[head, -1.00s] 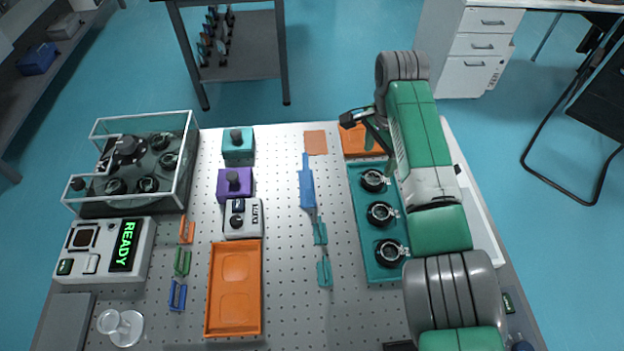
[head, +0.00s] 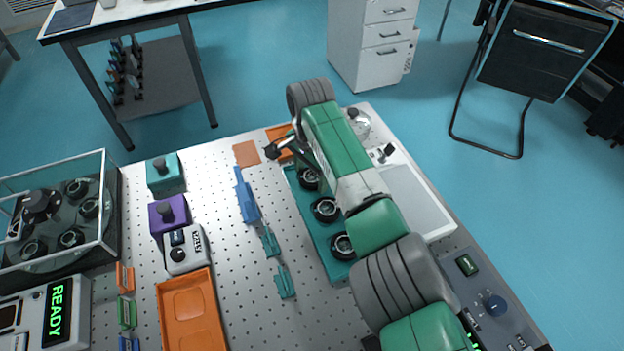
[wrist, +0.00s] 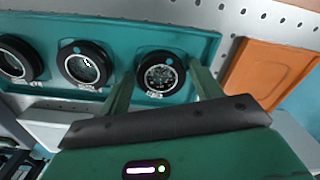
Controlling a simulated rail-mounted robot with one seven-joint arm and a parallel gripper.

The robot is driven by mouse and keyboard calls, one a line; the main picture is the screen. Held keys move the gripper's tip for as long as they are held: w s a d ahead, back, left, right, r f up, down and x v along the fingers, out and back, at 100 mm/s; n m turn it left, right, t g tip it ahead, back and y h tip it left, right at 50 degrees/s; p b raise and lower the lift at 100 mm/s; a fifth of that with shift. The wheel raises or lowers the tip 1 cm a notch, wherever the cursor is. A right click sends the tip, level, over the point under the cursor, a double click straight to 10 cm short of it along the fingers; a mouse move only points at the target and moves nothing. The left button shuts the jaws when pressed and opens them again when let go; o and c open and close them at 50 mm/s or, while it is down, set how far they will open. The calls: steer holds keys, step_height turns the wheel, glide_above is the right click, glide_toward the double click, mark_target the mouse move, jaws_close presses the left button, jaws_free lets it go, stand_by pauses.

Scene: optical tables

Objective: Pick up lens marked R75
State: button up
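Three round black-rimmed lenses sit in a row in a teal tray (head: 314,232). In the head view they are the far lens (head: 309,179), the middle lens (head: 325,209) and the near lens (head: 343,245). In the wrist view they run from right (wrist: 160,78) through middle (wrist: 84,68) to left (wrist: 17,62). Their markings are too small to read, so I cannot tell which is R75. My gripper (wrist: 161,71) is open and empty, its two green fingers appearing either side of the right-hand lens. Whether they touch it is unclear.
An orange tray (wrist: 268,78) lies close beside the teal tray's end. Blue and teal tools (head: 248,200) lie left of the tray. A white tray (head: 415,200) and a clear domed glass item (head: 358,122) stand to the right of my arm.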

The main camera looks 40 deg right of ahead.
mark_target(310, 179)
steer(key=c, duration=0.7)
steer(key=shift+r, duration=0.35)
steer(key=r+p, duration=0.1)
steer(key=r, duration=0.1)
steer(key=r+p, duration=0.1)
steer(key=shift+s+a+r+p, duration=0.1)
steer(key=shift+s+a+p, duration=0.05)
steer(key=shift+a+p, duration=0.15)
steer(key=s+a+p, duration=0.3)
steer(key=s+a+r+p, duration=0.1)
steer(key=s+a+p, duration=0.2)
steer(key=s, duration=0.1)
steer(key=s+a+p, duration=0.3)
steer(key=a, duration=0.1)
steer(key=shift+s+r, duration=0.15)
steer(key=shift+r, duration=0.1)
steer(key=shift+s+a+f, duration=0.2)
steer(key=shift+s+a, duration=0.15)
steer(key=shift+a, duration=0.1)
